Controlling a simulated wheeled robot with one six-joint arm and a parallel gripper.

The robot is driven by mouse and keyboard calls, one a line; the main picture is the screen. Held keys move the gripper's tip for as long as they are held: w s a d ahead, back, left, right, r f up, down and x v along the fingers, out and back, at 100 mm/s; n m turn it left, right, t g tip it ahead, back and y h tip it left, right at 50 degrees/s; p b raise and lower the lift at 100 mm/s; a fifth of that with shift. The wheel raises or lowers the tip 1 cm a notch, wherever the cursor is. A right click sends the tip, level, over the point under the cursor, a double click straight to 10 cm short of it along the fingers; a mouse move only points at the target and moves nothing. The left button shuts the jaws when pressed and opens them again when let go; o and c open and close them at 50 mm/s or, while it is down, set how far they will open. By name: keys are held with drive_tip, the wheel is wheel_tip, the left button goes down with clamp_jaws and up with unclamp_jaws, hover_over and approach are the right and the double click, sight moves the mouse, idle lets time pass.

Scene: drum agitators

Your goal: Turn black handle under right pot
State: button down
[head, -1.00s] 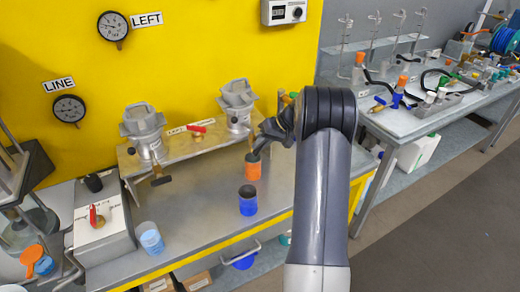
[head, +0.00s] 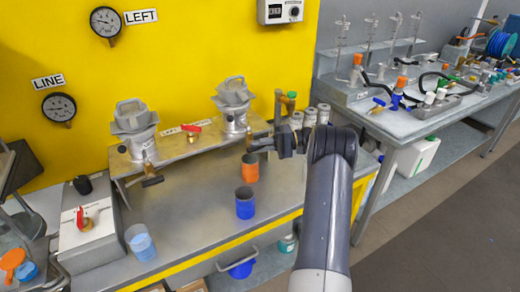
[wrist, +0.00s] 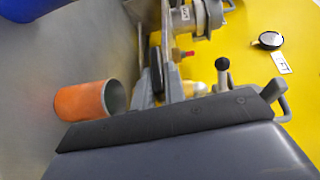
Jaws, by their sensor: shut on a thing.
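The right pot (head: 234,115) is a grey metal pot on the shelf at the back of the bench. My gripper (head: 268,142) is at its lower right, by the shelf's right end. It is shut on the black handle under this pot; the jaws and arm hide most of the handle. In the wrist view, my gripper's dark body (wrist: 165,125) fills the lower part, and the grip itself is not clear. The left pot (head: 136,128) stands farther left, with its own dark handle (head: 152,182) in front of the shelf.
An orange cup (head: 250,168) stands just below my gripper, also close in the wrist view (wrist: 82,100). A blue cup (head: 246,205) stands nearer the front. A red valve (head: 192,128) sits between the pots.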

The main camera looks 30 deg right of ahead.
drive_tip(key=shift+f+y+b, duration=0.2)
drive_tip(key=shift+y+b, duration=0.1)
drive_tip(key=shift+y, duration=0.2)
drive_tip(key=shift+m+t, duration=0.3)
drive_tip(key=c, duration=1.5)
unclamp_jaws()
drive_tip(key=shift+o, duration=0.2)
drive_tip(key=shift+r, duration=0.1)
